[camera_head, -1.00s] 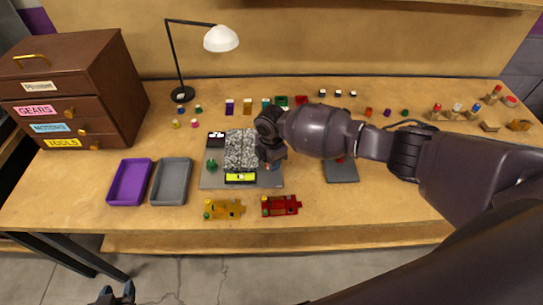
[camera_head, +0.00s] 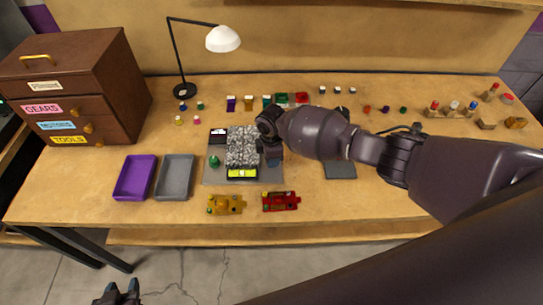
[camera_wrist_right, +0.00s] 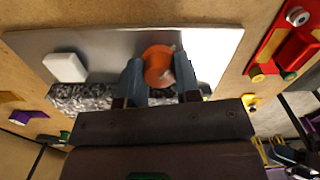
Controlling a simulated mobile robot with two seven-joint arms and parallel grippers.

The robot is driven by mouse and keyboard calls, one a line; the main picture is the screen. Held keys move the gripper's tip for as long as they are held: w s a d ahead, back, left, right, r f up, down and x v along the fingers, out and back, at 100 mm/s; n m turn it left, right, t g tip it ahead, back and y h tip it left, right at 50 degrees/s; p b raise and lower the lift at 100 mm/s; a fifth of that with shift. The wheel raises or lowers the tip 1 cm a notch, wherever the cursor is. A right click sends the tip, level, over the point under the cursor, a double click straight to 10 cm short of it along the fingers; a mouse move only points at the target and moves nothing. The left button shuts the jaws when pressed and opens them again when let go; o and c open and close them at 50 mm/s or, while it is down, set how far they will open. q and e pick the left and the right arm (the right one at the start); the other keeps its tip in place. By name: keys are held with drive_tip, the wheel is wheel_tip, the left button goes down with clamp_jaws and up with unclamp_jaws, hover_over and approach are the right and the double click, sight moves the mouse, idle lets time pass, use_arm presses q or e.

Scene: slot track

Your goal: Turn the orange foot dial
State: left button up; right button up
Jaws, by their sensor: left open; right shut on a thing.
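The orange foot dial (camera_wrist_right: 158,65) is a round orange knob on the grey base plate (camera_wrist_right: 112,42) in the right wrist view. My right gripper (camera_wrist_right: 160,80) has one finger on each side of it and is shut on it. In the head view, my right gripper (camera_head: 273,158) is at the right part of the plate (camera_head: 215,176), beside the speckled grey block (camera_head: 242,148), and hides the dial. My left gripper (camera_head: 118,292) is open and empty at the bottom left, below the table's front edge.
A yellow-framed display (camera_head: 242,172) and a green knob (camera_head: 214,161) are on the plate. A yellow car (camera_head: 226,205) and a red car (camera_head: 281,201) lie in front. A purple tray (camera_head: 134,178) and a grey tray (camera_head: 174,178) lie to the left.

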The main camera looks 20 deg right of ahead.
drive_tip(key=shift+r, duration=0.1)
drive_tip(key=o, duration=0.6)
drive_tip(key=shift+o, duration=0.2)
wheel_tip(320, 180, up, 11)
idle(0.6)
